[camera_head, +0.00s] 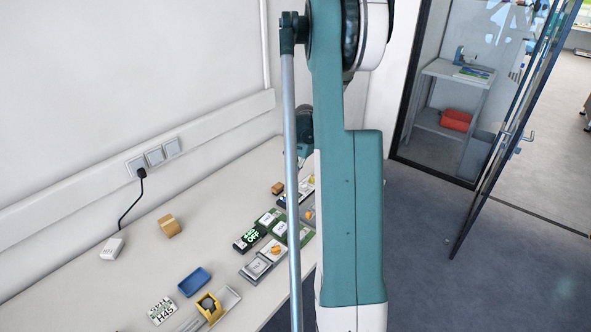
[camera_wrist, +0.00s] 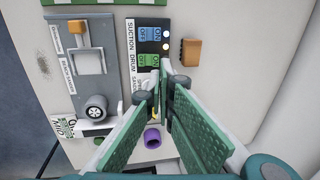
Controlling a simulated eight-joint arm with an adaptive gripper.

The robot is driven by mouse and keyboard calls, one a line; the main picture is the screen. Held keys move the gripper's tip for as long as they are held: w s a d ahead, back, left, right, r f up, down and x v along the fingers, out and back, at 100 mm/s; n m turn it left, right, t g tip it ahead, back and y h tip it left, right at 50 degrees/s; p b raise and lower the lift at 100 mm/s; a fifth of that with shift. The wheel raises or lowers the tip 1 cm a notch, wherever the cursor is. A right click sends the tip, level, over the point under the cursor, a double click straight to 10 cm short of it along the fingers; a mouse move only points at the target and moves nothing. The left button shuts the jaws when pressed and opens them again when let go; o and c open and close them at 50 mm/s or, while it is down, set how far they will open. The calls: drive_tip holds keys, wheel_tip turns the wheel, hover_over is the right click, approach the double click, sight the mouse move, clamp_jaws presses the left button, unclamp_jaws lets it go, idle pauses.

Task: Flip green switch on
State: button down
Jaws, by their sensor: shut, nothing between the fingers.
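In the wrist view, a dark switch panel (camera_wrist: 148,24) stands in the upper middle, beside a vertical label with SUCTION and DRUM. The green switch (camera_wrist: 148,61), marked OFF and ON, is on the panel below a blue switch (camera_wrist: 149,34) with the same marks. My gripper (camera_wrist: 164,76) is shut and empty. Its green-padded fingers reach up from below, and their tips appear close to the lower right of the green switch. I cannot tell whether they touch it. The switch's on or off position is unclear. In the head view my arm hides the gripper.
Two small lights (camera_wrist: 166,40) glow beside the switches. An orange-brown block (camera_wrist: 190,52) stands to the right and a purple knob (camera_wrist: 152,138) below. A grey unit with a wheel (camera_wrist: 96,108) is left. In the head view, a blue tray (camera_head: 194,282) lies on the table.

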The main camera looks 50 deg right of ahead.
sight(292, 192)
drive_tip(key=shift+w+f, duration=0.25)
drive_tip(key=shift+f, duration=1.15)
drive_tip(key=shift+w+f, duration=0.25)
drive_tip(key=shift+f, duration=1.1)
drive_tip(key=shift+w+f, duration=0.25)
drive_tip(key=shift+f, duration=1.15)
drive_tip(key=shift+b, duration=0.3)
